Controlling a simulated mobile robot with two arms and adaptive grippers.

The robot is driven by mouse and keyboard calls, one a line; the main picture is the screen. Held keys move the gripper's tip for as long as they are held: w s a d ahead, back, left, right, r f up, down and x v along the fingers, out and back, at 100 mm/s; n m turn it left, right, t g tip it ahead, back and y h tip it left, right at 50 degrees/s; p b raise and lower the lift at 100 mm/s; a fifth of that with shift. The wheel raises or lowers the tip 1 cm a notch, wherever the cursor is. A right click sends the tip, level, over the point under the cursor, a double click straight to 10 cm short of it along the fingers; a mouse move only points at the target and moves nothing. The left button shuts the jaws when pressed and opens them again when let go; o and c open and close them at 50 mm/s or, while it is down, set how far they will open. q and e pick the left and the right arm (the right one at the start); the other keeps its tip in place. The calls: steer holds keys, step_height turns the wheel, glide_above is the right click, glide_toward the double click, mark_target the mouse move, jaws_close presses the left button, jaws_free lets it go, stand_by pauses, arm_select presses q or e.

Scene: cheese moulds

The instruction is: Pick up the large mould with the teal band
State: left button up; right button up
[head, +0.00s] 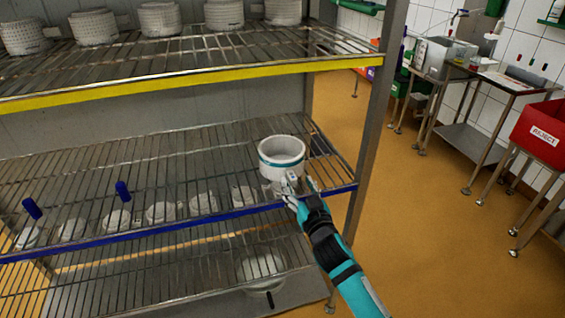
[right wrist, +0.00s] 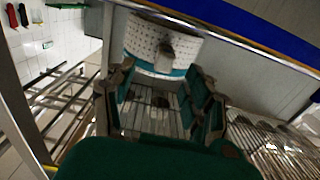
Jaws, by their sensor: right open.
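The large white mould with the teal band (head: 281,148) stands upright near the right end of the middle wire shelf. In the right wrist view its perforated wall (right wrist: 150,38) and teal band fill the top centre. My right gripper (head: 289,186) is at the shelf's front edge, just in front of the mould's lower part. Its fingers (right wrist: 161,90) are spread apart, with nothing held between them. The mould shows beyond the fingertips; I cannot tell if they touch it. My left gripper is out of view.
The middle shelf has a blue front edge (head: 130,235). Several small white pieces (head: 161,212) sit left of the mould. The yellow-edged upper shelf (head: 190,81) carries several perforated moulds. A rack post (head: 372,110) stands close on the right. Another white mould (head: 262,268) is below.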

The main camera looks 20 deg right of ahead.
mark_target(294, 181)
steer(key=w, duration=0.5)
steer(key=shift+a+f, duration=0.25)
steer(key=shift+c, duration=0.4)
jaws_close()
